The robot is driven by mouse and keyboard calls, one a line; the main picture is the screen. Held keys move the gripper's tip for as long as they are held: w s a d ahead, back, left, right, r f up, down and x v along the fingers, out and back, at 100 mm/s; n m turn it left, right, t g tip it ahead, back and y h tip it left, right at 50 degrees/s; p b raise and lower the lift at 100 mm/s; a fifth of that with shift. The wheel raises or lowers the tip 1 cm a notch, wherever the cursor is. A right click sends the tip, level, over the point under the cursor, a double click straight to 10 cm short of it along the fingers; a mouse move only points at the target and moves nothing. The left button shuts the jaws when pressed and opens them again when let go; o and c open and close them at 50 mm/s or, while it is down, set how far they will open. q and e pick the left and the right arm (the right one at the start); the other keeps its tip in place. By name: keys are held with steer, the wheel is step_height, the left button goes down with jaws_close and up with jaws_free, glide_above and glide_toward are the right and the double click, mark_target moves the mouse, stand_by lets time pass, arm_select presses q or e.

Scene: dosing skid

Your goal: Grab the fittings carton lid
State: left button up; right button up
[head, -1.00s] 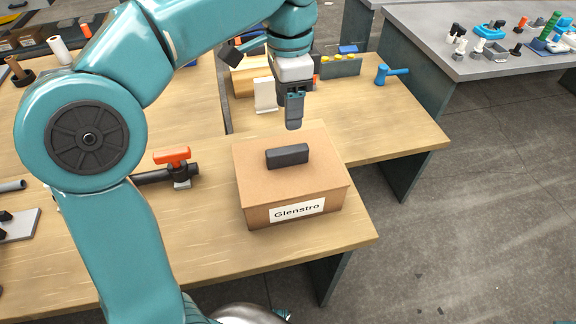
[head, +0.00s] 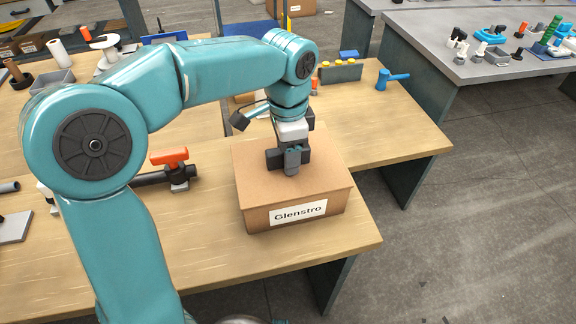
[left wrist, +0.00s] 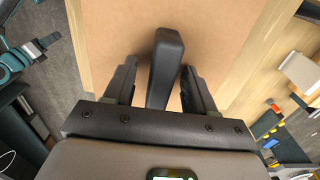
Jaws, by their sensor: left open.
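The fittings carton is a brown box labelled "Glenstro" near the front right corner of the wooden bench. Its flat lid (head: 325,186) is on, with a dark bar handle on top. My left gripper (head: 291,172) is over the lid, pointing down, and hides most of the handle in the head view. In the left wrist view the handle (left wrist: 165,55) stands between the two open fingers (left wrist: 157,85), with a gap on each side. The lid (left wrist: 205,25) fills the area behind it. My right gripper is not in view.
A valve with an orange handle (head: 170,157) lies on the bench left of the carton. A blue valve-like part (head: 391,78) and a grey block with yellow knobs (head: 340,72) stand behind it. A grey table (head: 450,40) is at the back right, across open floor.

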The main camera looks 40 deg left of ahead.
arm_select(q)
steer(key=shift+c, duration=0.3)
jaws_close()
steer(key=shift+r, duration=0.15)
